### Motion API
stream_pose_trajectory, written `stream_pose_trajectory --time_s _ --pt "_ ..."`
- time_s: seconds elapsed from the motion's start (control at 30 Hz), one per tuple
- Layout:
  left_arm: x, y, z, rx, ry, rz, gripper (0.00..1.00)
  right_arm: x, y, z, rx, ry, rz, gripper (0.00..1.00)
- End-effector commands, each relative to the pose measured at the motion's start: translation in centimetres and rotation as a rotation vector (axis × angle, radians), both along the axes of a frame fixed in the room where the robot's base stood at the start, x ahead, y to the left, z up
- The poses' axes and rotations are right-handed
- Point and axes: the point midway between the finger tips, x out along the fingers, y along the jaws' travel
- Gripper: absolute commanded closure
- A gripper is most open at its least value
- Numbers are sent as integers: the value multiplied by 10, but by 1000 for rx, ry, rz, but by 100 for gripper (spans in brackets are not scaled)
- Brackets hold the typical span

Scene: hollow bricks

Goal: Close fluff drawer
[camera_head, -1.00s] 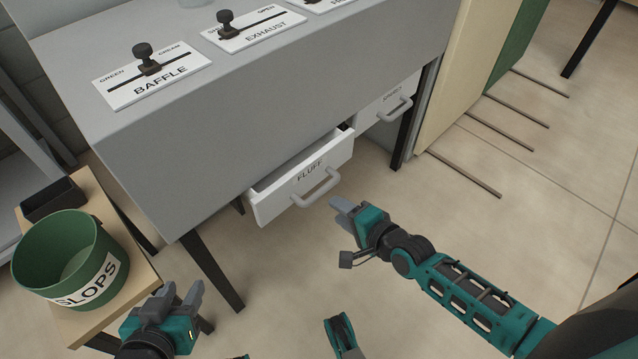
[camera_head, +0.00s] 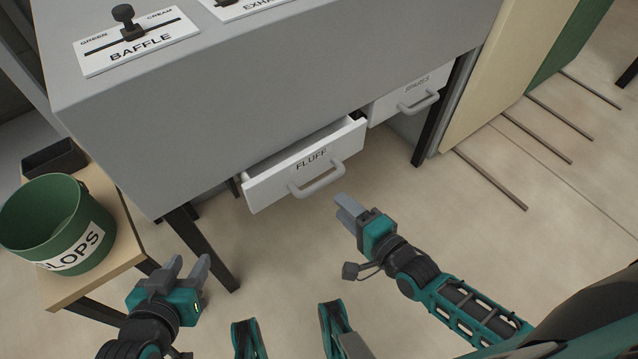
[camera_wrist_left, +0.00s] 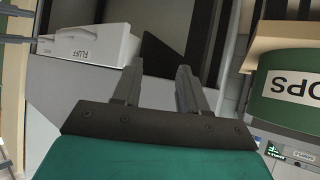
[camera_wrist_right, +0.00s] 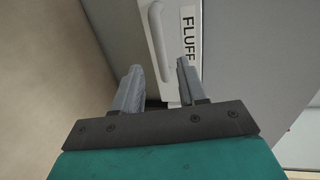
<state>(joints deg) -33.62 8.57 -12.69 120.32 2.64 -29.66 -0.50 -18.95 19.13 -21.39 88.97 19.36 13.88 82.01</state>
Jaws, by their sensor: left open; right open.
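The white drawer labelled FLUFF (camera_head: 270,184) stands pulled out from the front of the grey cabinet, with a grey bar handle (camera_head: 320,181) on its face. It also shows in the left wrist view (camera_wrist_left: 105,46) and in the right wrist view (camera_wrist_right: 170,75). My right gripper (camera_head: 346,207) is open and empty, just in front of and below the drawer's handle, apart from it in the head view. My left gripper (camera_head: 188,268) is open and empty, low and left of the drawer, near the cabinet's front leg.
A second drawer (camera_head: 390,106) beside it looks shut. A green SLOPS bucket (camera_head: 60,225) stands on a wooden stand (camera_head: 118,240) at the left. A BAFFLE slider panel (camera_head: 135,42) is on the cabinet top. Cream and green panels (camera_head: 500,70) stand at right. Floor in front is clear.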

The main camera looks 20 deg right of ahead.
Motion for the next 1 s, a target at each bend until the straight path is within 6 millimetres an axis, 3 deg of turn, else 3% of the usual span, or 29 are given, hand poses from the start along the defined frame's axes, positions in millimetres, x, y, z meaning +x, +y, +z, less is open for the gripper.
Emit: stream_pose_trajectory --time_s 0.2,0.43,0.6,0.9,1.0 --pt "-1 -4 -15 -7 12 -6 57 46 16 -13 2 -3 -1 58" --pt "3 -12 -15 -22 5 -15 57 79 29 -20 1 -1 0 58" --pt "4 -13 -14 -24 3 -19 57 90 33 -22 0 1 1 58" --pt "5 -13 -11 -24 -2 -18 57 92 34 -21 -1 2 0 58" --pt "6 -12 -11 -24 -3 -18 57 92 33 -21 -1 2 0 67"
